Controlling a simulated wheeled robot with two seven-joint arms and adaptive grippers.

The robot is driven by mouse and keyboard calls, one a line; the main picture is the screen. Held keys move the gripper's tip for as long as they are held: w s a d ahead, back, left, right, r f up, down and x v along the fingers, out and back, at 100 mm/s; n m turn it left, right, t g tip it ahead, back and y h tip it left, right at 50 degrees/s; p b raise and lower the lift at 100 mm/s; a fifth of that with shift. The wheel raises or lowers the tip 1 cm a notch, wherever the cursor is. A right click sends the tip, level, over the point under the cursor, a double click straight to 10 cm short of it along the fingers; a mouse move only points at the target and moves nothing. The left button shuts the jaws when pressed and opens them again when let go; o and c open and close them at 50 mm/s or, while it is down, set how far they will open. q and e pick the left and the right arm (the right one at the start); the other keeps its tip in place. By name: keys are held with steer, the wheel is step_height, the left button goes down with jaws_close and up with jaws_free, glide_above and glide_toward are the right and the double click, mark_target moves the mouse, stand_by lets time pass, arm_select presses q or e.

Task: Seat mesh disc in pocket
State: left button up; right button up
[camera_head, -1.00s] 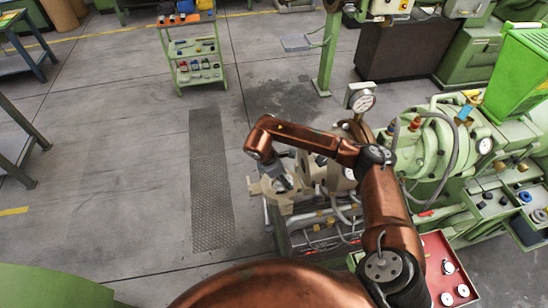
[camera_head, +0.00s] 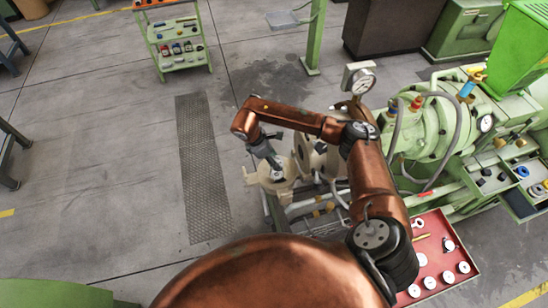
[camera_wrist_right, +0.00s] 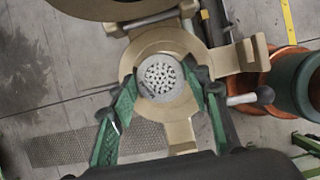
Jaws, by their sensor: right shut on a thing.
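In the right wrist view a round grey mesh disc (camera_wrist_right: 159,77), full of small holes, sits between the green fingertips of my right gripper (camera_wrist_right: 162,88), which is shut on it. Behind the disc is a beige ring-shaped holder (camera_wrist_right: 182,134) with arms. The disc overlaps the holder's middle, hiding the pocket; I cannot tell whether it touches or hovers above it. In the head view my right gripper (camera_head: 275,164) points down over the same beige holder (camera_head: 285,186), and the disc is too small to make out. My left gripper is not in view.
A green extruder (camera_head: 430,135) with a gauge (camera_head: 362,82) and hoses stands to the right of the holder. A red tray (camera_head: 432,228) with several white discs lies at lower right. A tool cart (camera_head: 178,45) stands far back.

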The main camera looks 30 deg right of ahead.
step_height(320, 180, down, 4)
steer(key=shift+r+b, duration=0.2)
steer(key=shift+b, duration=0.9)
steer(key=shift+f+b, duration=0.45)
steer(key=shift+f, duration=0.55)
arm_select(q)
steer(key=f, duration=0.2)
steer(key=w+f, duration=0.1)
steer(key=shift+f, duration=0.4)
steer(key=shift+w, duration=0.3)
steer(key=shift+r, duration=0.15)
arm_select(e)
steer(key=shift+r, duration=0.15)
arm_select(q)
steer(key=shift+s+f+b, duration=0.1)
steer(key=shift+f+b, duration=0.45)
steer(key=shift+b, duration=0.05)
arm_select(e)
steer(key=shift+s+f, duration=0.1)
steer(key=shift+f, duration=0.6)
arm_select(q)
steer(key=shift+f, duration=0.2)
arm_select(e)
steer(key=shift+f, duration=0.3)
